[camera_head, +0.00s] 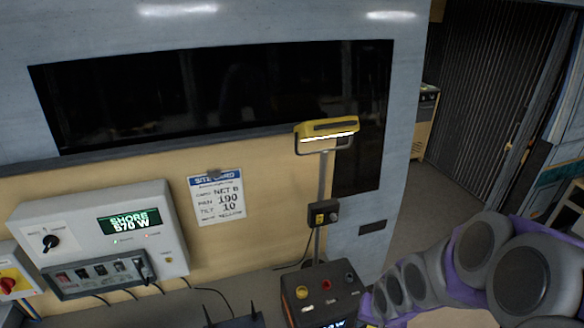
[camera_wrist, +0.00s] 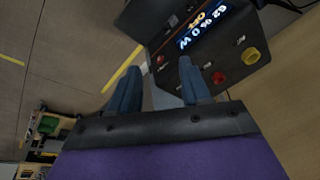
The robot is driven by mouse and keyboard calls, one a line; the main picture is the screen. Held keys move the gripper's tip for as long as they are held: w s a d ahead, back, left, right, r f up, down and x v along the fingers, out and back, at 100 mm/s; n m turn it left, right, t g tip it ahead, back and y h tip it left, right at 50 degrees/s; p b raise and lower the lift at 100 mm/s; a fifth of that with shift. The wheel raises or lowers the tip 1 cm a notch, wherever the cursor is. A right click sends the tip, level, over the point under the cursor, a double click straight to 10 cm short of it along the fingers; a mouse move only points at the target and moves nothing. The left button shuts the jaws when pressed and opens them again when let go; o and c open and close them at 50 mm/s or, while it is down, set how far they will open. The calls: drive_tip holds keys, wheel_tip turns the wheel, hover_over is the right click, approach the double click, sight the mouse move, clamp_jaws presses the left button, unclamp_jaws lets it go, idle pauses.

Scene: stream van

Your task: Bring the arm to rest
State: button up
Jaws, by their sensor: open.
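My arm (camera_head: 470,272), grey and purple, shows at the lower right of the head view, bent across the corner. Its end is out of that view. In the wrist view my gripper (camera_wrist: 155,80) has its two blue-grey fingers apart with nothing between them. Beyond the fingertips is a dark box (camera_wrist: 225,50) with a lit display, a red knob and a yellow knob. I cannot tell whether a finger touches it. The same dark box (camera_head: 320,295) seems to stand at the bottom of the head view, below the lamp stand.
A yellow lamp (camera_head: 325,130) stands lit on a thin pole. A site card (camera_head: 215,197) hangs on the wall. Open floor (camera_head: 415,200) lies at the right. Yellow lines (camera_wrist: 122,68) mark the floor.

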drive_tip(key=s+a+r+n+g+b, duration=0.1)
drive_tip(key=s+r, duration=0.3)
drive_tip(key=s, duration=0.7)
drive_tip(key=s+a+r+n+g+b, duration=0.2)
drive_tip(key=s+a+r+g+b, duration=0.1)
drive_tip(key=s, duration=0.8)
drive_tip(key=shift+a+r+n+g+h+b, duration=0.3)
drive_tip(key=shift+a+r+h+b, duration=0.1)
drive_tip(key=shift+b, duration=0.3)
